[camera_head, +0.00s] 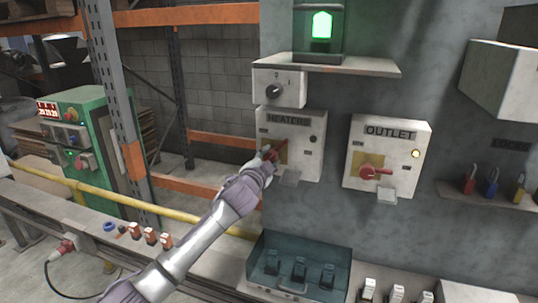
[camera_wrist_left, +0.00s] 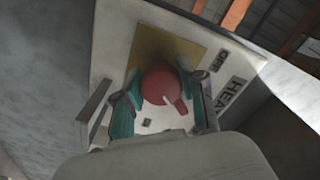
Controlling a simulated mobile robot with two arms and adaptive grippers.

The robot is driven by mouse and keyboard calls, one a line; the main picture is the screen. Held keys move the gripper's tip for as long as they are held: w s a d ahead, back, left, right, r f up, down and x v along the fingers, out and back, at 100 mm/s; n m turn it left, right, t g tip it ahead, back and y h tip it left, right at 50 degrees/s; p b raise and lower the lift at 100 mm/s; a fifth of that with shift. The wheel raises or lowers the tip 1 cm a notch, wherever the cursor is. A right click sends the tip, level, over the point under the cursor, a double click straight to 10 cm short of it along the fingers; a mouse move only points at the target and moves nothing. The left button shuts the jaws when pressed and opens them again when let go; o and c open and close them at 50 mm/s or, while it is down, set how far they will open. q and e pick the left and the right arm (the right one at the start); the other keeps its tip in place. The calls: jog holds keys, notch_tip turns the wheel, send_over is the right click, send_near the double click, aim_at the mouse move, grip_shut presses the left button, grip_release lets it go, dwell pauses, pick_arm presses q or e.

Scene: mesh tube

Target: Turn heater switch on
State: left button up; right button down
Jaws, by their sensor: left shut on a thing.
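The heater box (camera_head: 297,128), labelled HEATERS, is mounted on the grey panel in the head view. Its small round lamp (camera_head: 312,139) looks dark. My left gripper (camera_head: 268,154) is at the red heater switch (camera_head: 277,149) and partly hides it. In the left wrist view the red switch knob (camera_wrist_left: 162,82) sits on a yellow plate, between the teal pads of my left gripper (camera_wrist_left: 160,98), which is shut on it. An OFF label (camera_wrist_left: 222,60) is beside the plate. My right gripper is not in view.
The outlet box (camera_head: 388,130) with a red switch and a lit lamp is right of the heater box. A dial box (camera_head: 279,88) and a shelf (camera_head: 335,65) with a green light are above.

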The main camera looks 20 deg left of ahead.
pick_arm(q)
jog(key=m+p, duration=0.2)
jog(key=m, duration=0.3)
jog(key=shift+r+m, duration=0.1)
jog(key=shift+m, duration=0.2)
jog(key=shift+m+p, duration=1.05)
jog(key=shift+m, duration=1.15)
jog(key=o, duration=1.2)
jog(key=shift+c, duration=0.2)
jog(key=s, duration=1.2)
jog(key=shift+a, duration=0.25)
